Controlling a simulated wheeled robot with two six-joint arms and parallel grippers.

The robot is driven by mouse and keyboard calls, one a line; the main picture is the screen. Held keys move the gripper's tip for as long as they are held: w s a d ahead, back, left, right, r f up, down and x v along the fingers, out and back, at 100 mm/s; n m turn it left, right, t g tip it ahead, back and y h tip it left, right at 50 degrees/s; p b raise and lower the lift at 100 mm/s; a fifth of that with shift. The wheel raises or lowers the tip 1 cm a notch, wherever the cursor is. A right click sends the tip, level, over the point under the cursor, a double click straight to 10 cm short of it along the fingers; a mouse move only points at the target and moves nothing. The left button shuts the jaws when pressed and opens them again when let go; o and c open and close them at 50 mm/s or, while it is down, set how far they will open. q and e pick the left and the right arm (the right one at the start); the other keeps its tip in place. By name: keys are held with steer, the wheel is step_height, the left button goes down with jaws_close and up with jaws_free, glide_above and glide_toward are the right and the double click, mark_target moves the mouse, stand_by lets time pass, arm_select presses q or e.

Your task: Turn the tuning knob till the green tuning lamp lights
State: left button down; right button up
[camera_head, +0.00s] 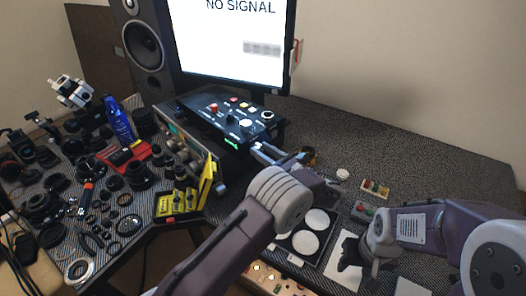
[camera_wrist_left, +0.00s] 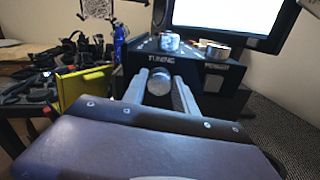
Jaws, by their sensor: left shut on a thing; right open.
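The black control box (camera_head: 210,112) stands under the monitor, with knobs and coloured buttons on top. In the left wrist view its front face (camera_wrist_left: 205,85) reads TUNING. The silver tuning knob (camera_wrist_left: 158,84) sits below that word, between the fingers of my left gripper (camera_wrist_left: 160,92), which is shut on it. In the head view my left gripper (camera_head: 262,150) reaches the box's front right side, and the knob is hidden. A small green glow (camera_head: 232,143) shows on the box's front edge; I cannot tell whether it is the lamp. My right gripper (camera_head: 352,254) is open over the table's front right.
The monitor (camera_head: 230,40) reads NO SIGNAL. A yellow holder (camera_head: 207,180) stands left of my left arm. Lens parts crowd the left table. A tray with white discs (camera_head: 304,242) and a small block with coloured buttons (camera_head: 374,188) lie right. The back right mat is clear.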

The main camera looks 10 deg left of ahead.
arm_select(q)
steer(key=shift+r+p, duration=0.1)
steer(key=shift+p, duration=0.35)
arm_select(e)
steer(key=shift+r, duration=0.55)
arm_select(q)
steer(key=m+p, duration=0.2)
steer(key=p, duration=0.1)
steer(key=shift+r+m+p, duration=0.1)
steer(key=shift+m+p, duration=0.25)
steer(key=shift+m, duration=0.05)
steer(key=shift+f+m+p, duration=0.25)
steer(key=shift+m+p, duration=0.9)
steer(key=shift+m, duration=0.25)
arm_select(e)
steer(key=shift+r, duration=2.95)
arm_select(q)
steer(key=c, duration=1)
jaws_free()
steer(key=shift+o, duration=0.2)
steer(key=shift+w+d, duration=0.1)
arm_select(e)
steer(key=shift+r, duration=0.1)
